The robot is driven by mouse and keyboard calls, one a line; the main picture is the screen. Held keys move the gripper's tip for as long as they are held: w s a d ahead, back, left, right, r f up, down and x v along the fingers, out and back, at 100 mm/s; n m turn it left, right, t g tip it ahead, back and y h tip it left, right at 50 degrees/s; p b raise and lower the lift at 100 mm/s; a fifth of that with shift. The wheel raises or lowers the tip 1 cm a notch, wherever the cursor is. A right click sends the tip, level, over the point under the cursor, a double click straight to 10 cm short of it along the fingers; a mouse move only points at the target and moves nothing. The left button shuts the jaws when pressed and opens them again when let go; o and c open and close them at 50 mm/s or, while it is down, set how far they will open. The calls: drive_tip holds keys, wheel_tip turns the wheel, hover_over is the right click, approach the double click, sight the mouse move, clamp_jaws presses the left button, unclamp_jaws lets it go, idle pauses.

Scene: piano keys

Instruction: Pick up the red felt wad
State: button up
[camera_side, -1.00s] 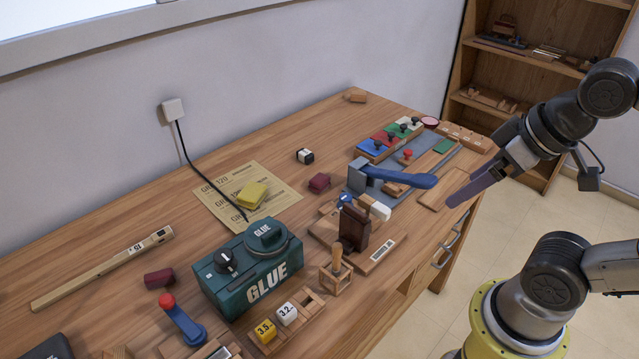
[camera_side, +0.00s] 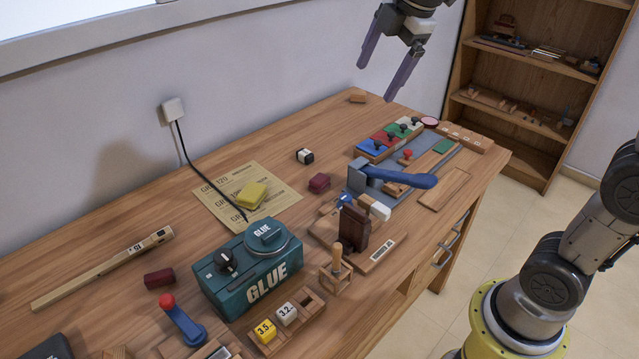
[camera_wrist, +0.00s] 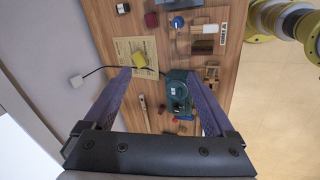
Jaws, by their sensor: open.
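Two small dark red blocks lie on the bench, and I cannot tell which is the felt wad. One red block (camera_side: 319,183) is beside the sandpaper sheet, near the bench middle; it also shows at the top of the wrist view (camera_wrist: 151,20). The other red block (camera_side: 159,278) lies left of the green glue box (camera_side: 250,275); it also shows in the wrist view (camera_wrist: 161,109). My gripper (camera_side: 376,82) is open and empty, high above the back of the bench. In the wrist view its fingers spread wide on both sides (camera_wrist: 158,73).
A yellow block (camera_side: 252,195) sits on the sandpaper sheet (camera_side: 285,200), with a black cable running from a wall socket. A hammer with a blue handle (camera_side: 400,178), a wooden tool stand and a tray of coloured blocks crowd the right. The wall borders the bench's back.

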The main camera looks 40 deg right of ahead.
drive_tip(key=w+d+f+n+g, duration=0.1)
drive_tip(key=w+f, duration=0.1)
drive_tip(key=w, duration=0.3)
drive_tip(key=w+d+f+n, duration=0.1)
drive_tip(key=w+f+n, duration=0.15)
drive_tip(key=w, duration=0.25)
drive_tip(key=g, duration=0.3)
hover_over(319, 178)
wheel_tip(319, 178, down, 15)
wheel_tip(319, 178, down, 12)
drive_tip(key=shift+d+r, duration=0.15)
drive_tip(key=shift+r, duration=0.1)
drive_tip(key=shift+s+a+f, duration=0.1)
drive_tip(key=shift+f, duration=1.45)
drive_tip(key=shift+a+f, duration=0.1)
drive_tip(key=shift+f, duration=1.45)
drive_tip(key=c, duration=1.4)
drive_tip(key=shift+r, duration=0.1)
drive_tip(key=shift+r, duration=0.1)
